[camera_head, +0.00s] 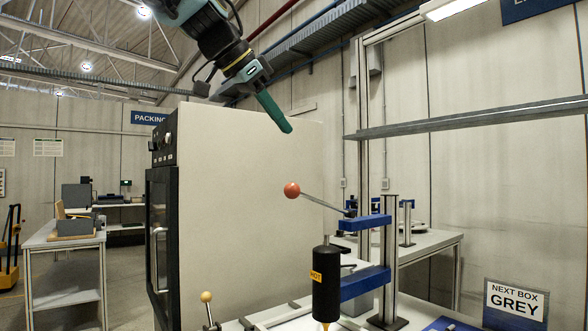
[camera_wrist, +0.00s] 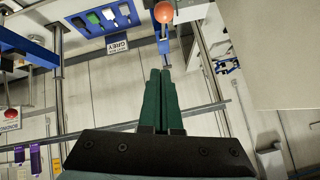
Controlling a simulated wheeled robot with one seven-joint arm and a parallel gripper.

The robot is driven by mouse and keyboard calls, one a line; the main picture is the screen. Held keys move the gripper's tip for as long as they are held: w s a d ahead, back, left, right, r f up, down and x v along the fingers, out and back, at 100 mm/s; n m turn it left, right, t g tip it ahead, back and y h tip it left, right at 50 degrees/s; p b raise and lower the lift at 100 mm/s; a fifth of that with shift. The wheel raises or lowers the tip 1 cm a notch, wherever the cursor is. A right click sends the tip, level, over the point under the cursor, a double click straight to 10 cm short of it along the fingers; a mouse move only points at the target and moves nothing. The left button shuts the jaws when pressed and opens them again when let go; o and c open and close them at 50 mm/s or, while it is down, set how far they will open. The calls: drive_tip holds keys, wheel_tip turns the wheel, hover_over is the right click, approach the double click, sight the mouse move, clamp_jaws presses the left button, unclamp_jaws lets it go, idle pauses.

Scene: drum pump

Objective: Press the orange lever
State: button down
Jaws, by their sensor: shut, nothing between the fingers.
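The orange lever (camera_head: 325,203) is a thin grey rod with an orange ball (camera_head: 292,190) on its left end. It slopes down to the right, to a blue bracket on a metal post. My gripper (camera_head: 288,127) is shut and empty, with green fingers pointing down. In the head view it appears above the orange ball, with a gap between them. In the wrist view the orange ball (camera_wrist: 163,12) shows at the top edge, beyond the tips of my shut gripper (camera_wrist: 160,72). Part of the rod is hidden in the wrist view.
A black cylinder marked HOT (camera_head: 326,285) hangs below the lever on a blue bracket (camera_head: 364,283). A big beige cabinet (camera_head: 245,200) stands at the left. A smaller lever with a yellowish knob (camera_head: 206,297) stands at the front. A NEXT BOX GREY sign (camera_head: 515,300) is at right.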

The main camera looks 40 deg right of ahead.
drive_tip(key=p, duration=0.2)
hover_over(294, 185)
drive_tip(key=s+d, duration=0.1)
wheel_tip(294, 185, down, 6)
drive_tip(key=r, duration=0.1)
drive_tip(key=f, duration=0.2)
drive_tip(key=w+f, duration=0.1)
drive_tip(key=f, duration=0.1)
drive_tip(key=shift+a+p, duration=0.3)
drive_tip(key=shift+a, duration=0.1)
drive_tip(key=shift+a+f, duration=0.1)
drive_tip(key=shift+f, duration=0.1)
drive_tip(key=shift+f, duration=0.15)
